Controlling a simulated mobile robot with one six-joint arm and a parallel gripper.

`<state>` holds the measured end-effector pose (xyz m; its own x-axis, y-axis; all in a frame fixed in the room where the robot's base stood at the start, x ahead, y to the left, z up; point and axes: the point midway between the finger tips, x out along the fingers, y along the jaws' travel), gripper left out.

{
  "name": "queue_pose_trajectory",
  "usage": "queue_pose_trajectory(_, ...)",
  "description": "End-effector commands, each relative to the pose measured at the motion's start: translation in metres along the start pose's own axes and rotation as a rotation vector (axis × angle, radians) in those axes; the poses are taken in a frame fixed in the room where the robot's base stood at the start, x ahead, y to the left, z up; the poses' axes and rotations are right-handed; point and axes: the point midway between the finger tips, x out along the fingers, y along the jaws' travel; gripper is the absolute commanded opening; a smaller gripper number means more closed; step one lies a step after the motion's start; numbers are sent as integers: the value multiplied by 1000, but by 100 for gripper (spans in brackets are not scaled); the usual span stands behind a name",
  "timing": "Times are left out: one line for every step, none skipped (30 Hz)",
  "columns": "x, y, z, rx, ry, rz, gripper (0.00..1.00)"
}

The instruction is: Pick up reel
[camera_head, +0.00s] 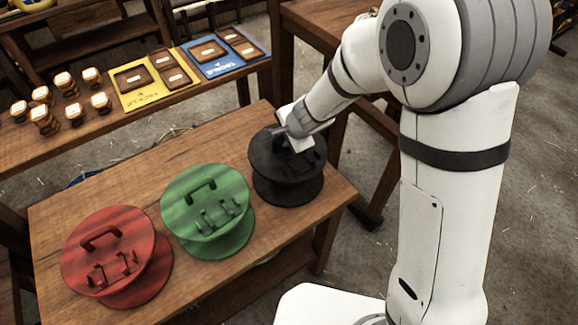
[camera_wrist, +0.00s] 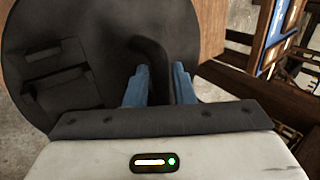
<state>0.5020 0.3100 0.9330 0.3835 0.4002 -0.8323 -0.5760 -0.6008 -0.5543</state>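Three reels stand on a wooden table (camera_head: 190,140): a red reel (camera_head: 140,225) at the left, a green reel (camera_head: 185,180) in the middle and a black reel (camera_head: 275,180) at the right. Each has a raised handle on its top face. My gripper (camera_head: 284,142) is down at the top of the black reel. In the wrist view my two blue fingers (camera_wrist: 161,72) stand on either side of the dark handle (camera_wrist: 153,52) of the black reel (camera_wrist: 30,85). Whether they press on it cannot be told. The black reel rests on the table.
Behind is a bench (camera_head: 200,85) with several small jars (camera_head: 70,108), a yellow board (camera_head: 150,88) and a blue board (camera_head: 215,62). Another wooden table (camera_head: 325,60) stands behind the black reel. The green reel is close to the black one.

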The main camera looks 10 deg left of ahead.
Motion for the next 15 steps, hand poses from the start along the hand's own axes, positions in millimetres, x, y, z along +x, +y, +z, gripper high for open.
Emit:
queue_pose_trajectory(1,0,0,0,0,-1,22)
queue_pose_trajectory(1,-1,0,0,0,-1,22)
queue_pose_trajectory(0,-1,0,0,0,-1,22)
queue_pose_trajectory(0,-1,0,0,0,-1,22)
queue_pose_trajectory(0,-1,0,0,0,-1,22)
queue_pose_trajectory(0,-1,0,-1,0,-1,22)
queue_pose_trajectory(0,-1,0,-1,0,-1,20)
queue_pose_trajectory(0,-1,0,-1,0,-1,17)
queue_pose_trajectory(0,-1,0,-1,0,-1,14)
queue_pose_trajectory(0,-1,0,-1,0,-1,12)
queue_pose_trajectory(0,-1,0,-1,0,-1,9)
queue_pose_trajectory(0,-1,1,-1,0,-1,6)
queue_pose_trajectory(0,-1,1,-1,0,0,4)
queue_pose_trajectory(0,0,1,-1,-1,0,1)
queue_pose_trajectory(0,0,1,-1,-1,0,0)
